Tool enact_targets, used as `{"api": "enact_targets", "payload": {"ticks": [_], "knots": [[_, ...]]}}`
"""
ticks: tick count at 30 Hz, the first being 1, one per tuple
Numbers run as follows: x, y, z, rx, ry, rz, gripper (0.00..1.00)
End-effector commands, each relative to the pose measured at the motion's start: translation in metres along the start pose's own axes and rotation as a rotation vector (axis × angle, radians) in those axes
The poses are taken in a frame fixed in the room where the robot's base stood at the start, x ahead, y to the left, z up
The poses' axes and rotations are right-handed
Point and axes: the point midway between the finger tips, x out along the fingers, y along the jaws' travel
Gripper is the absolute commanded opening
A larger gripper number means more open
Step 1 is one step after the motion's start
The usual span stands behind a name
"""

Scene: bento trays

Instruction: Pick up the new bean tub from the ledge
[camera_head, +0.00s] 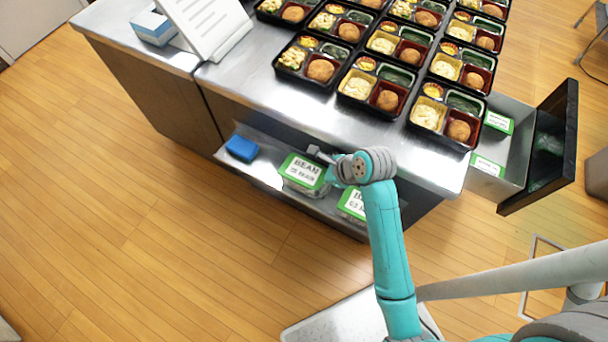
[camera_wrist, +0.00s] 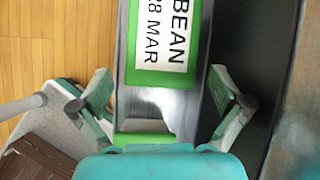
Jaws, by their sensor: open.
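Two tubs with green-edged white labels stand on the ledge (camera_head: 262,176) under the counter. The left bean tub (camera_head: 304,170) reads BEAN, and its label shows as BEAN 28 MAR in the wrist view (camera_wrist: 162,35). The right tub (camera_head: 352,203) is partly hidden by my arm in the head view, so its date is unclear. Its edge shows low in the wrist view (camera_wrist: 140,126). My gripper (camera_wrist: 162,94) is open and empty, its fingers spread to either side of the ledge gap between the tubs. In the head view it is by the left tub's right end.
A blue block (camera_head: 241,148) lies at the ledge's left end. The steel counter (camera_head: 250,80) overhangs the ledge and carries several filled bento trays (camera_head: 308,62) and a white stand (camera_head: 208,28). An open drawer (camera_head: 512,150) with green-labelled tubs juts out right. The floor at left is clear.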

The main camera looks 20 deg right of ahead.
Motion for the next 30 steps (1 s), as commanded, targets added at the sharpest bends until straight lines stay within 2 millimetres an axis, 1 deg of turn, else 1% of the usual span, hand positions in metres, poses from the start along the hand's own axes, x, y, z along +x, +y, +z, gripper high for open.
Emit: {"api": "enact_targets", "payload": {"ticks": [1,3,7,11,18,21,24,30], "knots": [[0.005,-0.002,0.008,-0.004,-0.001,0.001,1.0],[0.01,-0.004,0.015,-0.003,0.0,0.0,1.0],[0.015,-0.006,0.023,-0.002,0.0,0.001,1.0],[0.021,-0.006,0.025,0.0,0.001,0.001,1.0],[0.053,-0.006,0.024,0.0,0.002,0.001,1.0],[0.062,-0.006,0.024,-0.001,0.002,0.001,1.0],[0.066,-0.006,0.024,-0.001,0.001,0.0,1.0],[0.066,-0.006,0.024,-0.001,0.001,0.0,1.0]]}}
